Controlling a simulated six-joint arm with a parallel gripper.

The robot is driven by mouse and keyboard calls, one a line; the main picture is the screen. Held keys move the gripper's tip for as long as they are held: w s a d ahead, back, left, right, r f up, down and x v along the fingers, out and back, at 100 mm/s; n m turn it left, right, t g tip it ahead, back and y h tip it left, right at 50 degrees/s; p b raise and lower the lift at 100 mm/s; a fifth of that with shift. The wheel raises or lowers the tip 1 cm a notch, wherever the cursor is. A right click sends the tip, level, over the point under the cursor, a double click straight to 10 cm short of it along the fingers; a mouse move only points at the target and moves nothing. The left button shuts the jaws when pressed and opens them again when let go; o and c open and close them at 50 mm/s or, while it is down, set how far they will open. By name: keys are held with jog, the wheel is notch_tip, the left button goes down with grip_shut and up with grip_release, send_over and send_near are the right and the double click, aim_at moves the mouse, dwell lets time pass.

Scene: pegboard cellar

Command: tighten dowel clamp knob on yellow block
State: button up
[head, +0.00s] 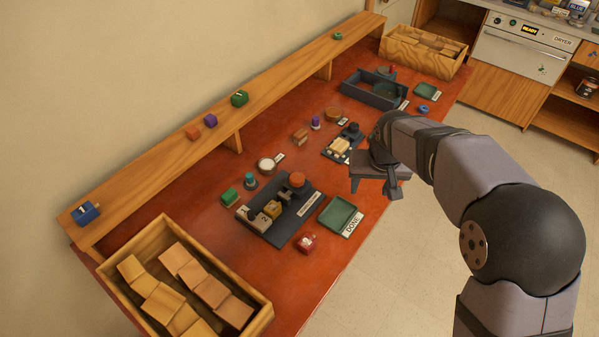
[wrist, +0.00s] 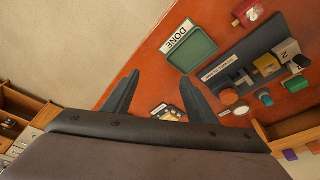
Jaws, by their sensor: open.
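A dark clamp fixture (head: 276,238) lies on the red bench. Whether the knob is tight cannot be told.
A green DONE tray (head: 340,214) and a small red item (head: 306,243) lie right of the fixture. A teal-topped item (head: 250,181) and a white round item (head: 266,165) are behind. A wooden crate (head: 254,322) stands at front left; a long shelf (head: 270,88) runs behind.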

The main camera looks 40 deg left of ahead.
aim_at(297, 177)
jog(key=s+a+n+y, duration=0.1)
jog(key=s+a, duration=0.2)
jog(key=a, duration=0.6)
jog(key=s+a+n+y, duration=0.1)
jog(key=s+a+n, duration=0.1)
jog(key=a, duration=0.7)
jog(key=shift+p+x, duration=1.75)
jog(key=shift+x, duration=2.05)
jog(key=shift+d, duration=0.15)
jog(key=c, duration=1.1)
